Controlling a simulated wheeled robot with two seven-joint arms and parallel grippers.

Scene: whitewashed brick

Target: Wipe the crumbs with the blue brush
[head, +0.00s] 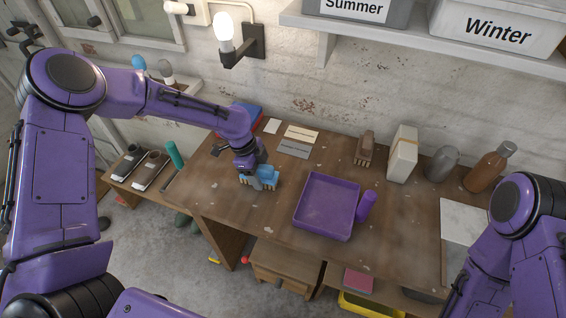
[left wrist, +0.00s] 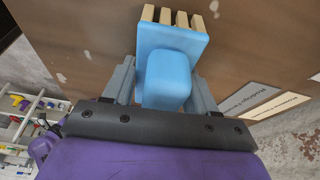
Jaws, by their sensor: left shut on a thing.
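The blue brush (head: 268,172) is in my left gripper (head: 258,179), low at the left part of the wooden table (head: 285,213). In the left wrist view the brush (left wrist: 170,45) has a blue block and several tan bristle tufts pointing away from me. The two grey fingers of my left gripper (left wrist: 163,88) are shut on its handle. I cannot tell whether the bristles touch the table. Small pale flecks (head: 214,184) are scattered on the tabletop; I cannot tell crumbs from worn spots. My right arm shows at the lower right, but its gripper is out of view.
A shallow purple tray (head: 297,210) with a purple cylinder (head: 366,206) at its right side lies right of the brush. Labelled cards (head: 294,150) lie behind.

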